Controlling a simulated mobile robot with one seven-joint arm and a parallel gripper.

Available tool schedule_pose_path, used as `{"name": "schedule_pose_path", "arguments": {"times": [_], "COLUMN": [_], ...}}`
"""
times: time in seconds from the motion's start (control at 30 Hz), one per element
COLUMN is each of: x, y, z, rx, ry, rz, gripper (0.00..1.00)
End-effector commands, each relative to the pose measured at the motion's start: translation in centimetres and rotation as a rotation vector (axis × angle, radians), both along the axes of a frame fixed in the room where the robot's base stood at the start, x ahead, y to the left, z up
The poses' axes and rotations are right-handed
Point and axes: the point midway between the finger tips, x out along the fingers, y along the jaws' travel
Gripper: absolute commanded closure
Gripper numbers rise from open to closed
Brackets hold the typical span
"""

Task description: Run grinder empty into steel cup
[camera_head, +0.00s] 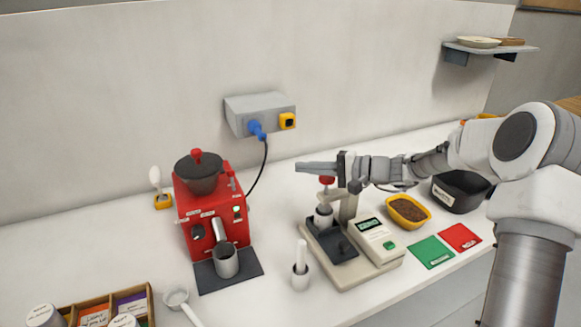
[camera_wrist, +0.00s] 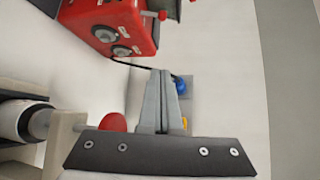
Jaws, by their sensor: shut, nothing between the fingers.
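The red grinder (camera_head: 208,215) stands on the counter left of centre, with a dark lidded hopper on top. It also shows at the top of the wrist view (camera_wrist: 115,25). The steel cup (camera_head: 226,261) sits on a dark mat under the grinder's spout. A black cable runs from the grinder to a blue plug (camera_head: 256,130) in the grey wall box. My gripper (camera_head: 300,167) is shut and empty, held in the air right of the grinder and pointing left. Its closed fingers (camera_wrist: 158,100) show in the wrist view, apart from the grinder.
A press-like stand (camera_head: 330,225) with a red knob and a display box is under my arm. A yellow bowl (camera_head: 424,220) and green and red cards lie right.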

Motion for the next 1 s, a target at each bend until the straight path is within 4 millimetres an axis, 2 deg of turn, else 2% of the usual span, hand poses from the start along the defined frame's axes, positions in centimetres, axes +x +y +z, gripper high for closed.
{"name": "schedule_pose_path", "arguments": {"times": [0.1, 0.8, 1.0], "x": [0.7, 5.8, 3.4], "y": [2.6, 16.9, 16.5], "z": [-0.4, -3.2, -2.5], "rx": [0.003, 0.000, -0.001], "ry": [0.001, 0.002, 0.003], "rz": [0.005, 0.004, 0.001], "gripper": [1.00, 1.00, 1.00]}}
